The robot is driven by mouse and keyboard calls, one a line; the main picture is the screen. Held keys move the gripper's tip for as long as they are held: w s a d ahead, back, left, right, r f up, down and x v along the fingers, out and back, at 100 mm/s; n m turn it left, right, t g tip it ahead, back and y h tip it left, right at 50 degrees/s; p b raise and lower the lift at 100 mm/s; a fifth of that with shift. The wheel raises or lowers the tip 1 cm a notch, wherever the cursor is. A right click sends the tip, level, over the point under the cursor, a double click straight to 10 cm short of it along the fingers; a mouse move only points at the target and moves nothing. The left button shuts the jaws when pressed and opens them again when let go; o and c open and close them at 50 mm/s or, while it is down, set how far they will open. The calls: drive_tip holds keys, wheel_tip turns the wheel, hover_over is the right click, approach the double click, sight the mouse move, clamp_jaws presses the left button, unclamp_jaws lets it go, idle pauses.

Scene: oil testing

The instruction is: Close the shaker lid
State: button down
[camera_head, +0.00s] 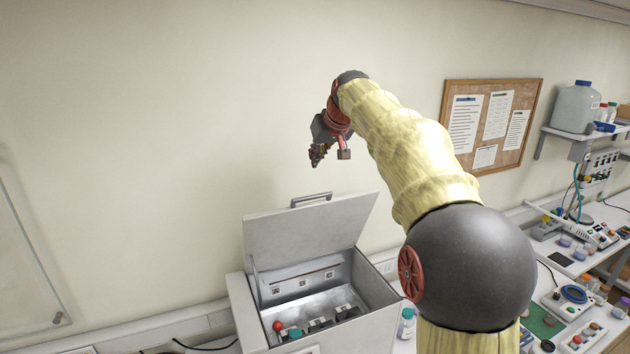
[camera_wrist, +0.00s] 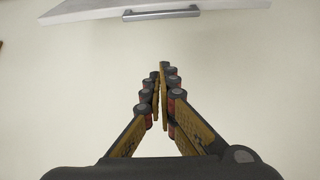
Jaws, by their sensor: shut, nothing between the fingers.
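The shaker (camera_head: 368,325) is a light grey box on the bench at the bottom of the head view. Its lid (camera_head: 305,236) stands raised and tilted back, with a metal handle (camera_head: 311,199) on its top edge. The lid edge (camera_wrist: 75,14) and the handle (camera_wrist: 161,13) also show at the top of the wrist view. My gripper (camera_head: 317,158) is above the lid in the head view, apart from the handle. In the wrist view my gripper's fingers (camera_wrist: 160,70) are shut together with nothing between them.
Inside the open shaker are a red-capped item (camera_head: 278,326), a teal-capped item (camera_head: 295,332) and dark holders (camera_head: 347,312). A small bottle (camera_head: 406,323) stands right of the shaker. The right bench holds several instruments. A cork board (camera_head: 492,124) and a shelf (camera_head: 560,133) are on the wall.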

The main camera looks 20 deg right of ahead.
drive_tip(key=p, duration=0.3)
hover_over(313, 203)
drive_tip(key=f, duration=0.9)
drive_tip(key=shift+w, duration=0.35)
drive_tip(key=shift+s+f, duration=0.15)
drive_tip(key=shift+s, duration=0.1)
drive_tip(key=shift+f, duration=0.25)
drive_tip(key=shift+s+r, duration=0.1)
drive_tip(key=shift+f, duration=0.2)
